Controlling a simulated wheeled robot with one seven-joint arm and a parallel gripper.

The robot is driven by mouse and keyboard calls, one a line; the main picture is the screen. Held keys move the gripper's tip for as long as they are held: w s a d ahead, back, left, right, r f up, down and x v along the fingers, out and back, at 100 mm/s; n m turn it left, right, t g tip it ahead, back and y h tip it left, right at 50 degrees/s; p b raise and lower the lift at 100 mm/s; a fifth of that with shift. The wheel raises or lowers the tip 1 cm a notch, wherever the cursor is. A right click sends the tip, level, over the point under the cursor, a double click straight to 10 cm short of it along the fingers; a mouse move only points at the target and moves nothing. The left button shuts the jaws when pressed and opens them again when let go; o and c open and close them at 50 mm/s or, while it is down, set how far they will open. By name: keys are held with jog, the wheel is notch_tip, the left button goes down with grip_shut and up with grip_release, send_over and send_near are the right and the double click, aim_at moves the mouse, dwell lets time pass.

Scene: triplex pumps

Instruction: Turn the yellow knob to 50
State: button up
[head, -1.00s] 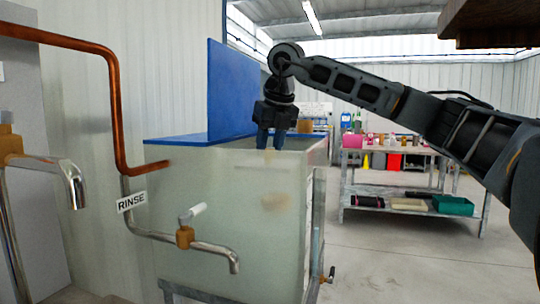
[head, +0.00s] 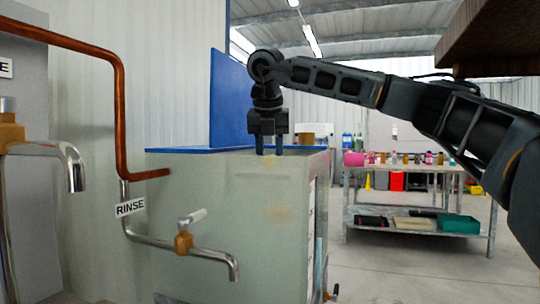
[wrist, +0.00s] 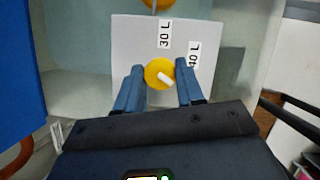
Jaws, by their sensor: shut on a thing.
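The yellow knob (wrist: 157,73) sits on a pale panel (wrist: 135,35) in the wrist view, with a white pointer mark angled toward the lower right. The labels "30 L" (wrist: 165,34) and "40 L" (wrist: 193,55) are on the panel above and to the right of the knob. My gripper (wrist: 158,78) is shut on the yellow knob, one blue finger at each side. In the head view, my gripper (head: 269,148) points down at the top of the pale tank (head: 220,200); the knob is hidden there.
Another yellow part (wrist: 158,4) shows at the wrist view's top edge. A blue upright board (head: 232,100) stands left of my gripper. A shelf table (head: 415,215) stands behind.

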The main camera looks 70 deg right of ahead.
dwell(0.3)
jog(key=o, duration=1)
